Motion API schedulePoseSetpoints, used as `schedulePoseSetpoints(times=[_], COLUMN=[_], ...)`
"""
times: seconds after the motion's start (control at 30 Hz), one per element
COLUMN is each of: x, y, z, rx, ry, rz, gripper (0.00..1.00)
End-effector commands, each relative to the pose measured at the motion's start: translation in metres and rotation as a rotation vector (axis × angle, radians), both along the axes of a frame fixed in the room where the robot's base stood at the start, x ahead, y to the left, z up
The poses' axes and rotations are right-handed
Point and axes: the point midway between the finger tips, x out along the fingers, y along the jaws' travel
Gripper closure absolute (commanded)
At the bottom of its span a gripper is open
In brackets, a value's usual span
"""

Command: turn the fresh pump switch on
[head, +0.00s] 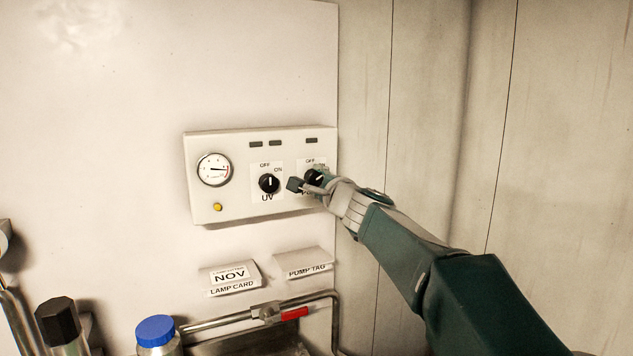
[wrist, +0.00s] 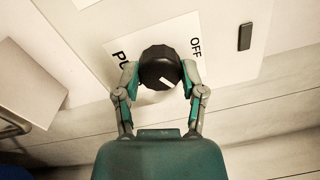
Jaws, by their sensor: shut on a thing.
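The fresh pump switch is a black round knob (wrist: 160,68) on a white label plate (wrist: 120,60). In the head view the knob (head: 314,177) is at the right of the white control panel (head: 240,208), partly hidden by my gripper (head: 308,184). The exact pointer angle cannot be read in the head view.
A similar UV knob (head: 269,184) sits just left, with a round gauge (head: 214,170) and a yellow button (head: 217,207) further left. The lamp card holder (head: 230,279) and pump tag holder (head: 304,262) project below. A red-handled valve (head: 293,314) is lower down.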

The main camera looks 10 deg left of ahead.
Motion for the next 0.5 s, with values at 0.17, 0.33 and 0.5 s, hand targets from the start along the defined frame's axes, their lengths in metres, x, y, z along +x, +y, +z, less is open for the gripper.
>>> schedulePoseSetpoints(times=[0.17, 0.33, 0.5], x=[0.002, 0.0021, 0.0018], y=[0.0007, 0.0008, 0.0004], z=[-0.0083, -0.0085, -0.0071], rx=[-0.003, -0.004, -0.003], ry=[0.015, 0.015, 0.013], rz=[-0.001, -0.002, -0.002], gripper=[0.95, 0.95, 0.13])
